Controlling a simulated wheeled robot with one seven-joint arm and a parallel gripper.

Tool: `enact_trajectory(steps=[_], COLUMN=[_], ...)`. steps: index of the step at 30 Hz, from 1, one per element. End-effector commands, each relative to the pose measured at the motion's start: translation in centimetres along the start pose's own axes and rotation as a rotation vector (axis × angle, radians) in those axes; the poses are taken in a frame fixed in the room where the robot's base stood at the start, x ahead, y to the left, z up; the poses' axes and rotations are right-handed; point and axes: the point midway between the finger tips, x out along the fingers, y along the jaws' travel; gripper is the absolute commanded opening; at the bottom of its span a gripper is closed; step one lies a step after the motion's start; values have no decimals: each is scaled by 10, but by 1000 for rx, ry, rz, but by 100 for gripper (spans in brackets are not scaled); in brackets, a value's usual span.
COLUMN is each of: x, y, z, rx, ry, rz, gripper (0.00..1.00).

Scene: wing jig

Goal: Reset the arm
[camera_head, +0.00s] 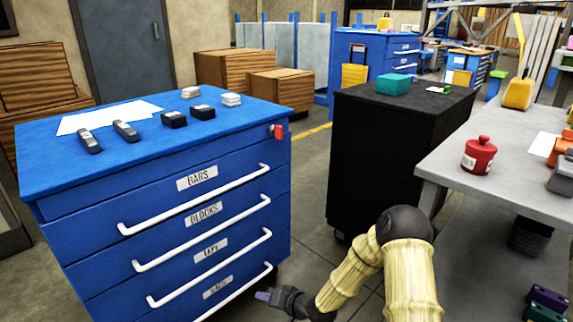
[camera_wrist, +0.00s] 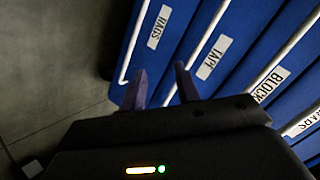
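My gripper (camera_head: 268,296) is low in front of the blue drawer cabinet (camera_head: 275,180) in the head view, at about the height of its lowest drawers. In the wrist view my gripper (camera_wrist: 160,85) has its two fingers apart, with nothing between them. The drawer fronts and white handles lie beyond the fingertips there; I cannot tell how near they are. My arm (camera_head: 410,275) is bent, with its elbow at the lower middle of the head view. The drawers carry labels, among them BARS (camera_head: 197,178) and BLOCKS (camera_head: 204,214), and look shut.
Dark bars, black blocks and light pieces lie on the cabinet top. A black cabinet (camera_head: 370,160) with a teal box (camera_head: 393,84) stands behind my arm. A grey bench (camera_head: 510,195) with a red canister (camera_head: 478,156) is at right. Floor shows between the cabinets.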

Motion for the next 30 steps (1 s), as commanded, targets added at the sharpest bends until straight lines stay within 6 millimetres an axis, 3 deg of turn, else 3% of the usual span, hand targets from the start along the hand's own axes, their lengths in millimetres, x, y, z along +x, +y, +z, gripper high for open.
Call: enact_trajectory(steps=[9,17,24,30], x=[-97,-192,-283,-338], y=[-2,-14,-38,-59], z=[-32,-47,-44,-29], rx=[-207,-275,-260,-216], ry=[-123,-210,-286,-338], rz=[345,585,743,802], gripper=[32,32,32,32])
